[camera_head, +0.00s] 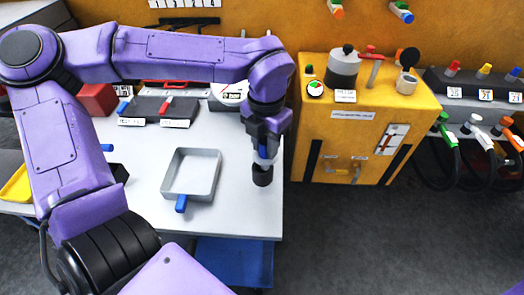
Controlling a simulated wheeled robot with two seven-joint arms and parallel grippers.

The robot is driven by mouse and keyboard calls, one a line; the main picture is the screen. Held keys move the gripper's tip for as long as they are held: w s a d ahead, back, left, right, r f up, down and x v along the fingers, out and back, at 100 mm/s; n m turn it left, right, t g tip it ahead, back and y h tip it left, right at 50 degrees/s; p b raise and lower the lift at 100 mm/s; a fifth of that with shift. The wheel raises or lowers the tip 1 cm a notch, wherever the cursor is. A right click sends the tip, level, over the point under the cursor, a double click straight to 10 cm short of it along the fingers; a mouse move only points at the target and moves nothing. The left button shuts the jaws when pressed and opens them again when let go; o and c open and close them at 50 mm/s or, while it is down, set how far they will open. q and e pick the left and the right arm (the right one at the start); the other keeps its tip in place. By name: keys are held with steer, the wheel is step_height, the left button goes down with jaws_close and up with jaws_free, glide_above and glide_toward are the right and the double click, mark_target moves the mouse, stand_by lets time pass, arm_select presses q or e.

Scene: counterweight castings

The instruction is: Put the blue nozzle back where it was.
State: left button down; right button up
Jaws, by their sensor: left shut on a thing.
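My left gripper (265,146) points down over the right edge of the white table. It is shut on a blue piece (263,154), mostly hidden by the fingers, which I take to be the blue nozzle. A dark, round, cup-like part (262,176) shows directly below the blue piece; I cannot tell whether it belongs to the piece or stands on the table. Another blue-tipped fitting (403,14) is on the orange wall at the top right. My right gripper is not in view.
A grey tray (213,185) with a blue handle lies on the white table (230,222), left of the gripper. A yellow cabinet (345,145) stands to the right, with a grey pot (343,68) on top. Several hoses with coloured nozzles hang at the far right.

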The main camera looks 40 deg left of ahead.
mark_target(262, 157)
arm_select(q)
steer(key=f, duration=0.2)
steer(key=a+f, duration=0.1)
steer(key=f, duration=0.1)
steer(key=shift+s, duration=0.15)
steer(key=shift+d, duration=0.1)
steer(key=shift+f, duration=0.3)
steer(key=shift+f, duration=0.15)
steer(key=c, duration=0.8)
jaws_free()
step_height(262, 157, up, 13)
steer(key=shift+f, duration=0.1)
